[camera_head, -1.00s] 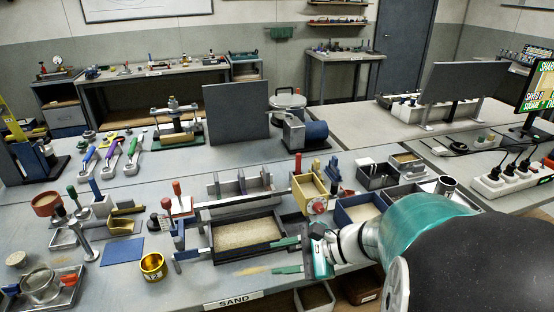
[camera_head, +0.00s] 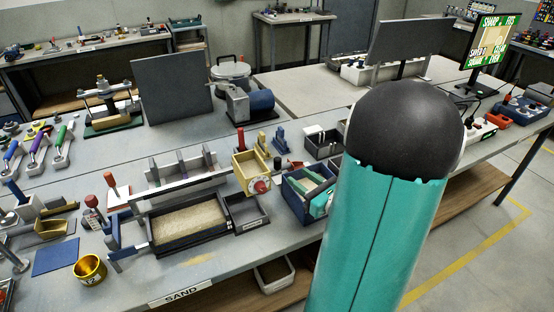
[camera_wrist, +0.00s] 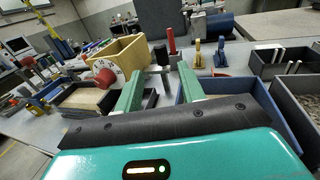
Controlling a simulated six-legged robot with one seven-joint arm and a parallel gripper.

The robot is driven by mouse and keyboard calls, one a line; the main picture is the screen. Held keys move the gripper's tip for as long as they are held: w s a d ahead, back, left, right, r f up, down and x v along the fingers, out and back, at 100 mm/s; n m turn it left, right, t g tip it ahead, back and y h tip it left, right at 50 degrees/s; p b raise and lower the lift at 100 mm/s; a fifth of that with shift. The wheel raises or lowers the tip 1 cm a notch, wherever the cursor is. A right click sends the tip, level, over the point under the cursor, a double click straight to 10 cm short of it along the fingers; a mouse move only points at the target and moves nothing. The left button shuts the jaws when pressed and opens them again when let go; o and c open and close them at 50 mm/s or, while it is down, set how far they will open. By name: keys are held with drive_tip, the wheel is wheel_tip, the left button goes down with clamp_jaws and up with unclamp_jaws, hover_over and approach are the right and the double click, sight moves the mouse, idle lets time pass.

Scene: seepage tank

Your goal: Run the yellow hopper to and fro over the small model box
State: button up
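The yellow hopper (camera_head: 252,174), an open-topped box with a red round knob on its front, stands behind the right end of a dark sand-filled box (camera_head: 190,241), which I take to be the small model box. In the wrist view the hopper (camera_wrist: 124,58) is up and left of my fingers, its red knob facing me. My gripper (camera_wrist: 160,88) has its two green fingers spread apart, with nothing held between them. In the head view my gripper (camera_head: 318,186) is right of the hopper, over or in front of a blue box; my arm partly covers it.
The blue box (camera_head: 290,205) lies close beside my fingers; I cannot tell whether they touch it. A small dark tray (camera_head: 262,223) joins the sand box's right side. A rack with upright plates (camera_head: 180,178) stands behind. A gold cup (camera_head: 90,268) is at front left.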

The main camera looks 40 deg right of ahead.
sight(280, 163)
drive_tip(key=w, duration=1)
drive_tip(key=shift+w+d, duration=0.2)
drive_tip(key=shift+w, duration=0.05)
clamp_jaws()
